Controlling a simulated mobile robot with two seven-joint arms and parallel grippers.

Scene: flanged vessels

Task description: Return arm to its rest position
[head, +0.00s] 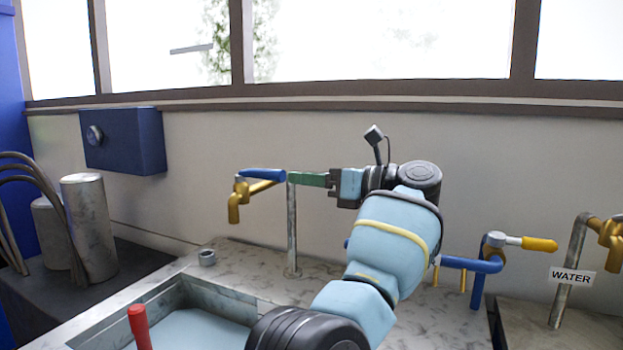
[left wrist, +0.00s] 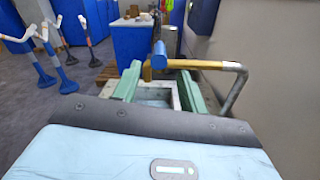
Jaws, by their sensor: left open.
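My left arm reaches in across the head view, and its gripper (head: 300,179) points left at a brass tap (head: 236,206) with a blue lever handle (head: 262,174). In the left wrist view the green fingers of the left gripper (left wrist: 159,76) are spread apart with nothing clamped between them. The tap's brass pipe (left wrist: 208,65) and blue handle (left wrist: 159,56) show just ahead, by the fingertips; whether a finger touches them I cannot tell. My right gripper is in neither view.
A marble-topped sink (head: 180,278) lies below the tap, with a red handle (head: 139,325) at its front. A blue pipe with a yellow-handled valve (head: 538,244) and a WATER tap (head: 568,270) stand right. A blue wall box (head: 125,142) and metal cylinders (head: 90,225) are left.

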